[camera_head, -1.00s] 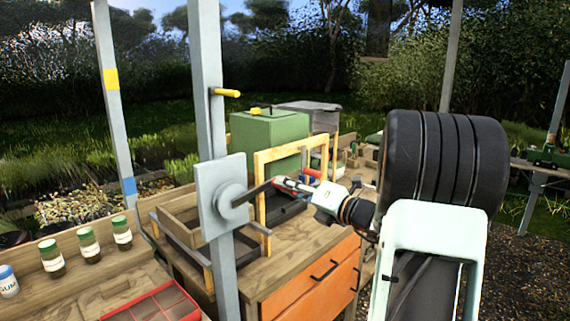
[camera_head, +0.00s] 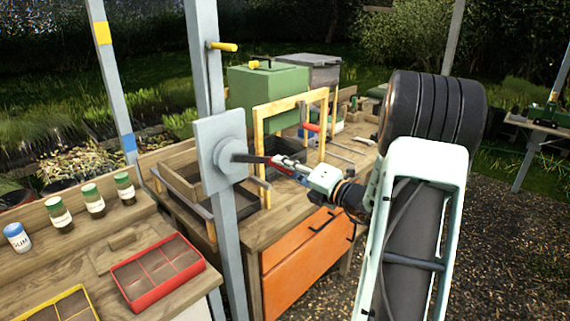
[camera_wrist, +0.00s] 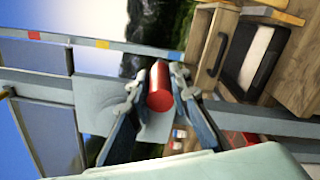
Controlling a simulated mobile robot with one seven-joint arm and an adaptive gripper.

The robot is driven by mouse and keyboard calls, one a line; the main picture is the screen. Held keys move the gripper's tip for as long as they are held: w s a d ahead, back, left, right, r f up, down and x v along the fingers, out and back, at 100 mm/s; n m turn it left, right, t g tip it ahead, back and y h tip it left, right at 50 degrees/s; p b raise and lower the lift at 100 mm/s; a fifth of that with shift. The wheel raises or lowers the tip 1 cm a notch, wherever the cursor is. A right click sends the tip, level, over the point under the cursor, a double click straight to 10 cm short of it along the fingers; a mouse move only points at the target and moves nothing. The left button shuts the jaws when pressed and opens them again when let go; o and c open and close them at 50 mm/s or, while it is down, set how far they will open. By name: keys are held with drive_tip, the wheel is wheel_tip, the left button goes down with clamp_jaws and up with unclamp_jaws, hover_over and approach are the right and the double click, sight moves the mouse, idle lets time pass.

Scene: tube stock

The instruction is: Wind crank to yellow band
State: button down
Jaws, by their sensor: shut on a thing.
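The crank's grey plate and hub (camera_head: 216,149) are fixed to a grey post. Its dark crank arm (camera_head: 250,158) points right and slightly down from the hub. My gripper (camera_head: 282,161) is at the outer end of this arm. In the wrist view, its two fingers (camera_wrist: 157,80) are shut on the red crank handle (camera_wrist: 159,92), one on each side. The yellow band (camera_head: 101,33) is high on the left post, above a blue band (camera_head: 129,143). The wrist view also shows a red band (camera_wrist: 34,36) beyond the yellow band (camera_wrist: 103,44).
A yellow peg (camera_head: 222,46) sticks out of the crank's post. Behind the crank are a wooden frame (camera_head: 257,133), a green box (camera_head: 262,88) and a bench with an orange drawer (camera_head: 305,251). Jars and a red tray (camera_head: 190,262) stand on the left bench.

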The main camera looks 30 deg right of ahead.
drive_tip(key=shift+f, duration=0.1)
drive_tip(key=c, duration=1.8)
unclamp_jaws()
drive_tip(key=shift+o, duration=0.2)
drive_tip(key=v, duration=1.2)
